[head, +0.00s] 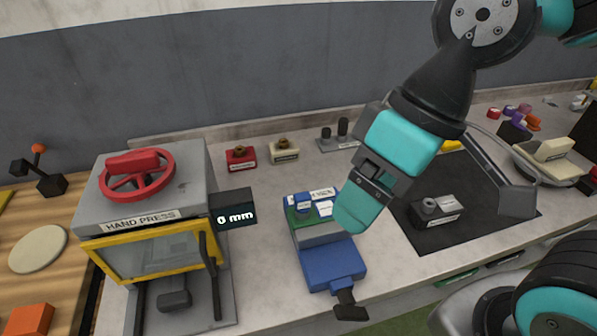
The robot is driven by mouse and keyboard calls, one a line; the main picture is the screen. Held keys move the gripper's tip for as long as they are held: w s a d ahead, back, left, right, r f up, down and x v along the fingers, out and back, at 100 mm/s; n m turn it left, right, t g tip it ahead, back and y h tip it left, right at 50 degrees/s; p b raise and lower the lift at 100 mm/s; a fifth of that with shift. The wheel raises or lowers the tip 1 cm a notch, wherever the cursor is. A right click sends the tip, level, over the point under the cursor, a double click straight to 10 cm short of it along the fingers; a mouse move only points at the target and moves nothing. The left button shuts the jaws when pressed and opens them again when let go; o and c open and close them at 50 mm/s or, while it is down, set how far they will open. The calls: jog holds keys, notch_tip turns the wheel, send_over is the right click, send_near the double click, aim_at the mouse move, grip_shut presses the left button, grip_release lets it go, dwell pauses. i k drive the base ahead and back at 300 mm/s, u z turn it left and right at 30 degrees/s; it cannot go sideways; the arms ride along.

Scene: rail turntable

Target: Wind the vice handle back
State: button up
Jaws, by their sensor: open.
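The blue vice (331,267) stands on the grey bench in the middle of the head view. Its black handle (348,306) sticks out at the near end, toward the bench's front edge. Small blue and white blocks and a green piece show at the vice's far end, beside a white label. My gripper (355,210) is open and points down, above and to the right of the vice's far end. It is apart from the handle, and one finger is mostly hidden.
The hand press (150,217) with a red wheel and yellow-framed guard stands to the left, with a "0 mm" display (233,209). Red (241,158) and cream (284,151) blocks sit behind. A dark mat (440,222) with a grey block lies right.

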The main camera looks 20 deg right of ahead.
aim_at(345, 311)
jog(key=z, duration=1.35)
jog(key=k, duration=1.3)
jog(key=z, duration=0.3)
